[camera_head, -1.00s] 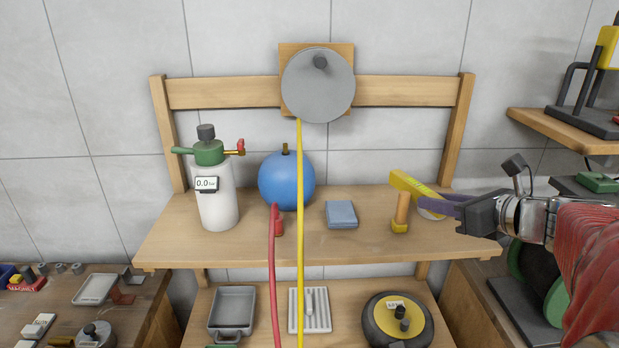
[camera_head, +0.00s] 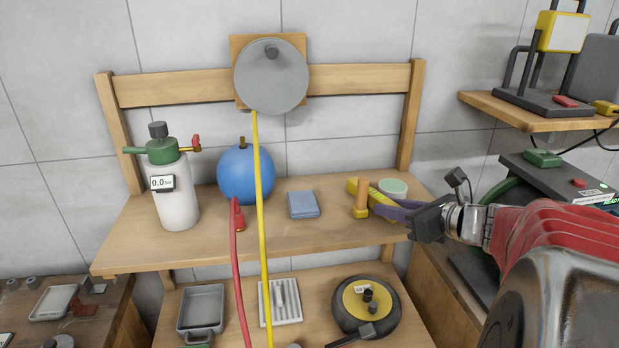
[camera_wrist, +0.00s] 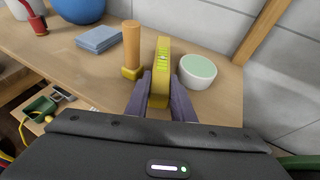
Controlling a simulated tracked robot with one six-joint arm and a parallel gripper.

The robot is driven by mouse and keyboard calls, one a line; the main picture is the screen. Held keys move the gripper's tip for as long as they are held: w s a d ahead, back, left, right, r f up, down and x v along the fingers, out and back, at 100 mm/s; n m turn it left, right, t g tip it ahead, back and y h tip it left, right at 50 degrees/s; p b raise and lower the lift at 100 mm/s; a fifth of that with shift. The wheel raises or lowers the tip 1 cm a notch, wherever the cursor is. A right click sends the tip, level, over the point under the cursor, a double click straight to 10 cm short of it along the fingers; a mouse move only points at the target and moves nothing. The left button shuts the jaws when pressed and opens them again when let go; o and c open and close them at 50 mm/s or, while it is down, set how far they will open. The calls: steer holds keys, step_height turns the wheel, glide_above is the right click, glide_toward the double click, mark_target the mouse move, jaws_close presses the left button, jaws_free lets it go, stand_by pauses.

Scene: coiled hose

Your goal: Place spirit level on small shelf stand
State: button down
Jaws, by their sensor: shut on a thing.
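The spirit level (camera_head: 381,203) is a yellow bar. My gripper (camera_head: 402,213) is shut on it above or on the wooden bench's upper board; I cannot tell if the level touches the board. In the wrist view, the level (camera_wrist: 162,62) points away from me between the purple fingers of my gripper (camera_wrist: 163,98). A wooden-handled tool with a yellow foot (camera_wrist: 131,50) stands close on its left. A round pale-green-topped pot (camera_wrist: 197,71) sits on its right. I cannot tell which piece is the small shelf stand.
The bench's upper board (camera_head: 300,240) also holds a sprayer (camera_head: 175,190), a blue ball (camera_head: 245,174) and folded blue cloths (camera_head: 303,205). Red and yellow hoses hang in front. A wall shelf (camera_head: 540,118) with a black-and-yellow device is at right.

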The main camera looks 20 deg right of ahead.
steer(key=shift+f, duration=0.1)
steer(key=c, duration=1.8)
jaws_free()
steer(key=shift+s+d+r, duration=0.1)
steer(key=shift+s+r, duration=0.2)
steer(key=shift+s, duration=0.1)
steer(key=v, duration=1.1)
steer(key=shift+s+r, duration=0.1)
steer(key=shift+c, duration=0.3)
